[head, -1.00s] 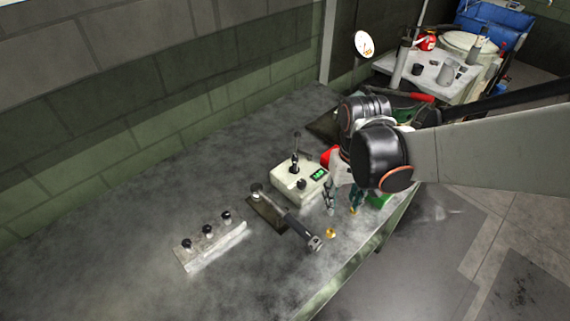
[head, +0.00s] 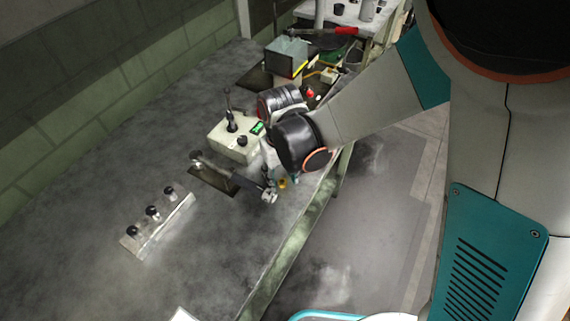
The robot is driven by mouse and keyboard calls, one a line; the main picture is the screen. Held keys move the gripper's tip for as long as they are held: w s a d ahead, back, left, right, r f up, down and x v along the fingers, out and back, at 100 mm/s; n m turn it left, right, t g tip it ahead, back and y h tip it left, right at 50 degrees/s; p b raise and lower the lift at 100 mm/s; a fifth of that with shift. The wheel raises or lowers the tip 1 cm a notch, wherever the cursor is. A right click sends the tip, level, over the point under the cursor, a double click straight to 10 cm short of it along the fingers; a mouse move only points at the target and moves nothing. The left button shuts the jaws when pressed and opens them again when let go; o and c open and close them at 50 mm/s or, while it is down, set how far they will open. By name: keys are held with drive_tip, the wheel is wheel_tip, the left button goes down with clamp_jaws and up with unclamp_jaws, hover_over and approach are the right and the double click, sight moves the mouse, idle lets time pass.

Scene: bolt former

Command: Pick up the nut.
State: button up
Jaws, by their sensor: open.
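A small brass-coloured piece, seemingly the nut (head: 283,184), lies on the grey workbench (head: 165,260) near its front edge, just right of the hammer-like tool's head. My gripper (head: 281,180) points down at it, with slim fingers spread and open around or just above it. I cannot tell whether the fingers touch it. My dark arm link hides much of the gripper from above, and the nut's exact shape is too small to tell.
A hammer-like tool (head: 244,182) lies close left of my gripper. A pale control box (head: 233,138) with a lever and green display stands behind it. A block with several black knobs (head: 158,222) is at the left. Boxes (head: 287,58) stand at the back.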

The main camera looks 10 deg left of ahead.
drive_tip(key=shift+f, duration=0.15)
drive_tip(key=shift+c, duration=0.5)
drive_tip(key=c, duration=0.9)
